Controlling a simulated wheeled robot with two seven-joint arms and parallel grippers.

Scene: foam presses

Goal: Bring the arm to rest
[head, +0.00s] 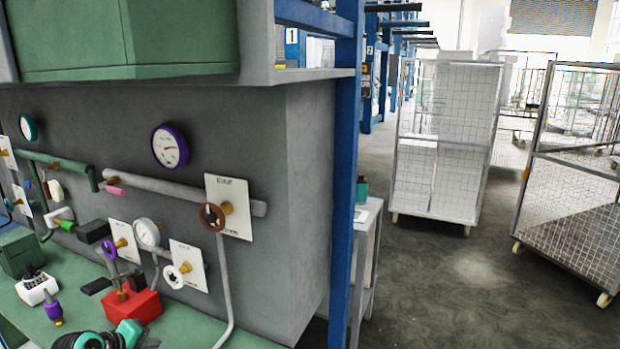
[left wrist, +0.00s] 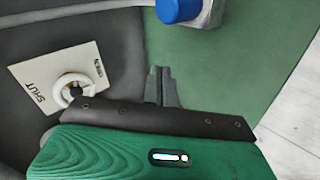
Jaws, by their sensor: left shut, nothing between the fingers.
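In the left wrist view my left gripper (left wrist: 162,86) is shut, its dark fingers together with nothing between them. It points over a green surface (left wrist: 240,45) next to a grey panel. A white plate (left wrist: 62,78) marked OPEN and SHUT, with a white ring handle (left wrist: 74,88), is to the left of the fingers, apart from them. My right gripper is in neither view.
A blue-capped part (left wrist: 180,10) is beyond the fingers. In the head view, a red block (head: 135,306), a purple-handled tool (head: 53,308) and teal-and-black gear (head: 125,335) crowd the green bench. Pipes and gauges (head: 169,146) line the panel. Mesh cages (head: 445,140) stand right; floor before them is clear.

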